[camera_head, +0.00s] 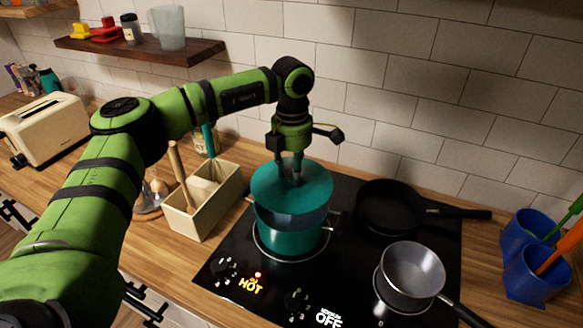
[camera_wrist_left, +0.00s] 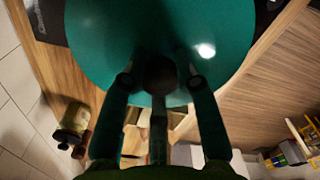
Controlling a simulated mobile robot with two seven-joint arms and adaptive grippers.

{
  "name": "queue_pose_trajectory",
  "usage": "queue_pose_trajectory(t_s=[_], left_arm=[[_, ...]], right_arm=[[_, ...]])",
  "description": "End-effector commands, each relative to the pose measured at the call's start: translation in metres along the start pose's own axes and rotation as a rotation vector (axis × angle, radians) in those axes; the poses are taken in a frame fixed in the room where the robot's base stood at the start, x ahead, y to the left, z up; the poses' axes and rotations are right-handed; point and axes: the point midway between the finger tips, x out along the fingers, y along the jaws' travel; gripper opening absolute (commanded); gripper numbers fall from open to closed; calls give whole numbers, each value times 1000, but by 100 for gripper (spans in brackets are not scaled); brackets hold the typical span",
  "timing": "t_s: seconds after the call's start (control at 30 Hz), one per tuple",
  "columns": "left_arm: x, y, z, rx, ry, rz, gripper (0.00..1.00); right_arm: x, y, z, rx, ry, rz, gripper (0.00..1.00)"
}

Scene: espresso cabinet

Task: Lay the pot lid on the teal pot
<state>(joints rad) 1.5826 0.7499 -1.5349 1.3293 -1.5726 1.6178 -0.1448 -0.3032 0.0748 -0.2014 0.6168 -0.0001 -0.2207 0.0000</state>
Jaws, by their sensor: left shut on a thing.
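The teal pot (camera_head: 288,240) stands on the front left burner of the black cooktop. The round teal pot lid (camera_head: 265,189) hangs above it, with a gap that shows the pot's dark inside under the lid's near edge. My left gripper (camera_head: 292,172) points down over the pot and is shut on the lid's knob. My right gripper is not in view.
The cooktop (camera_head: 345,268) shows a lit HOT label at the front left. A black frying pan (camera_head: 385,208) and a small grey saucepan (camera_head: 412,275) stand right of the pot. A cream utensil box (camera_head: 205,210) stands close on its left. The tiled wall (camera_head: 430,100) rises behind.

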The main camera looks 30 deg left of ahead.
Motion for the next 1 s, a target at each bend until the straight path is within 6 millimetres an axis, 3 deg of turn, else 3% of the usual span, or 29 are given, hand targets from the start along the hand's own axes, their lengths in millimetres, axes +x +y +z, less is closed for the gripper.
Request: queue_pose_trajectory(t_s=[0.53, 1.0], left_arm=[[42, 0, 0, 0, -2, 1, 0], [48, 0, 0, 0, -2, 0, 0]], right_arm=[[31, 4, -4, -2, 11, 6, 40], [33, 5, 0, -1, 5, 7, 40]])
